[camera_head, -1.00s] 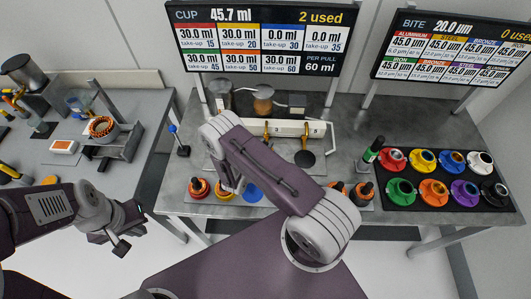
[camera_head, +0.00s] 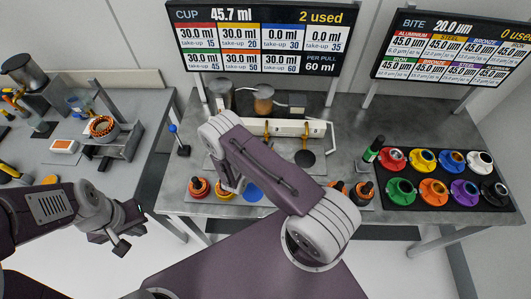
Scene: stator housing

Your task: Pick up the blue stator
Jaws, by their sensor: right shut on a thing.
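My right gripper (camera_head: 232,182) points down over the front tray, beside a bare blue disc (camera_head: 252,193). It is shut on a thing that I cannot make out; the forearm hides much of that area. A red part (camera_head: 198,188) and a yellow part (camera_head: 222,195), each with a dark core, sit left of the blue disc. On the black mat at the right, a blue round part (camera_head: 451,161) sits in the back row. I cannot tell which of these is the blue stator. My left gripper (camera_head: 121,247) hangs at the lower left, away from these parts; its jaws are unclear.
Several other coloured round parts fill the black mat (camera_head: 462,205). Two more dark-cored parts (camera_head: 350,190) sit right of my forearm. A dark green-banded bottle (camera_head: 373,150) stands by the mat. A copper-wound part (camera_head: 103,127) stands on the left bench. Two screens hang behind.

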